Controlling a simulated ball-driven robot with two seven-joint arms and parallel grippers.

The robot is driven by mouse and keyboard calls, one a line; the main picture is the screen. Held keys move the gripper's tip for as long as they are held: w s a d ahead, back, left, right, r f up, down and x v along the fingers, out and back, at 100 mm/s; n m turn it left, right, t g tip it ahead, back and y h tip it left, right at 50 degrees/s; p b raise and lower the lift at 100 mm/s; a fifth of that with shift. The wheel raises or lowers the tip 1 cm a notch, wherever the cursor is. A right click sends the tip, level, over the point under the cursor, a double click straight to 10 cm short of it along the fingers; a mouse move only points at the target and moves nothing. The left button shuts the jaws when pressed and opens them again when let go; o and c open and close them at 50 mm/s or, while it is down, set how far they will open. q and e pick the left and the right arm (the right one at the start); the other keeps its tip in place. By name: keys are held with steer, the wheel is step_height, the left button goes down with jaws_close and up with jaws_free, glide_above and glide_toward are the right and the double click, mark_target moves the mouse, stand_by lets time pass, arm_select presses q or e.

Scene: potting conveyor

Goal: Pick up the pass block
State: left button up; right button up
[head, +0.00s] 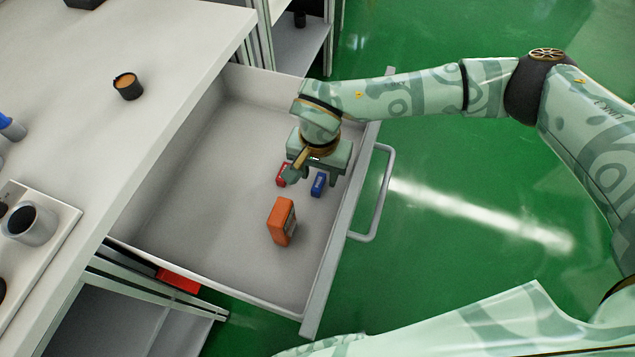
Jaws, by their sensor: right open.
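Three blocks are in the open drawer (190,200): a small red block (280,174), a small blue block (318,185) and a larger orange block (282,221) standing on end. No label is readable, so I cannot tell which one is the pass block. My right gripper (313,178) is open and reaches down into the drawer above the red and blue blocks. One finger partly covers the red block; the blue block lies near the other finger. I cannot tell whether either finger touches a block. My left gripper is not in view.
The drawer front with its handle (382,195) is on the right, close to my right arm. A white worktop (130,50) on the left holds a dark cup (128,86) and a tray (62,222) with a grey cup (32,223). The drawer's left part is clear.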

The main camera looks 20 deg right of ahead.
mark_target(319, 183)
step_height(319, 183, down, 3)
steer(key=shift+r+b, duration=0.1)
steer(key=shift+b, duration=0.2)
steer(key=shift+r, duration=0.1)
steer(key=shift+c, duration=0.3)
jaws_close()
steer(key=shift+r, duration=0.15)
